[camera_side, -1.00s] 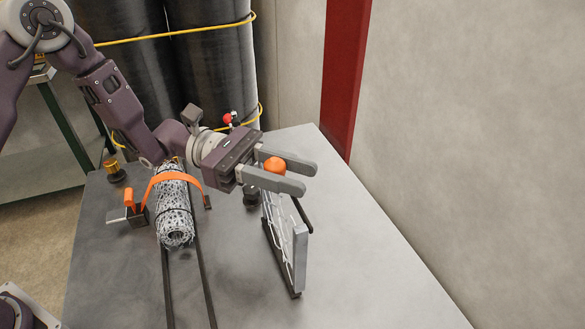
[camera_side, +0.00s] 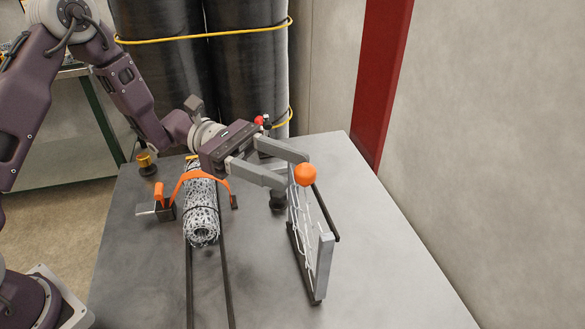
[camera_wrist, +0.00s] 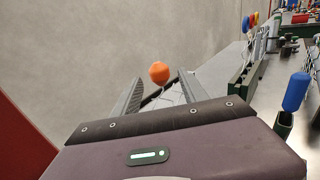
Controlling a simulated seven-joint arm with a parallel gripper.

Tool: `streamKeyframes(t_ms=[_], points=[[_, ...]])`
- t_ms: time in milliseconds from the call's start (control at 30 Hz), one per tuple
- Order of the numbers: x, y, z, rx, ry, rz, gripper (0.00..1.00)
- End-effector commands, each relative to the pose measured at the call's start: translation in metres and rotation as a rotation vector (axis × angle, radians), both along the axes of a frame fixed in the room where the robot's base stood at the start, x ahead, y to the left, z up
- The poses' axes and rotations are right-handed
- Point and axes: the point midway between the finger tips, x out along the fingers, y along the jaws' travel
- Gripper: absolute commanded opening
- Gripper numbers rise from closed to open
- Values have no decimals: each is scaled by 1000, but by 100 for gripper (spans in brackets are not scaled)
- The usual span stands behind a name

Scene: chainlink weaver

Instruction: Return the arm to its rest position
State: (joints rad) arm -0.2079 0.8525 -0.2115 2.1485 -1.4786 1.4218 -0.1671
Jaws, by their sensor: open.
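My gripper (camera_side: 296,171) is open and empty above the table, its two grey fingers pointing right. An orange ball (camera_side: 306,174) stands at the top of a narrow frame with white wire mesh (camera_side: 308,232). The ball is at or just past my fingertips. In the wrist view the ball (camera_wrist: 159,72) shows beyond and between the fingertips (camera_wrist: 160,82), with gaps on both sides. My arm is still stretched out over the table. The lower part of the frame is hidden in the wrist view.
A roll of wire mesh (camera_side: 202,215) lies under an orange strap (camera_side: 190,180) on the grey table (camera_side: 260,290), left of the frame. Black drums (camera_side: 245,70) and a red post (camera_side: 383,80) stand behind. In the wrist view a blue-handled item (camera_wrist: 296,92) is at right.

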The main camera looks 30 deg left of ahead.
Motion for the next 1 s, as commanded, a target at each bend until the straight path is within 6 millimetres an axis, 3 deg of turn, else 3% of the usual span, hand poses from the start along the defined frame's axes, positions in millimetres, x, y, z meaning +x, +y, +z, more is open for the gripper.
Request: streamKeyframes(t_ms=[233, 333, 400, 533, 600, 700, 800, 900, 1000], points=[[0, 1, 1, 5, 2, 1, 51], [-10, 13, 12, 66, 46, 9, 51], [-35, 15, 29, 167, 0, -45, 51], [-119, 17, 51, 469, -391, -317, 51], [-159, 33, 51, 655, -622, -457, 51], [-199, 71, 48, 927, -944, -634, 51], [-219, 113, 50, 1184, -1225, -773, 51], [-227, 146, 55, 1388, -1422, -867, 51], [-230, 166, 62, 1513, -1527, -917, 51]])
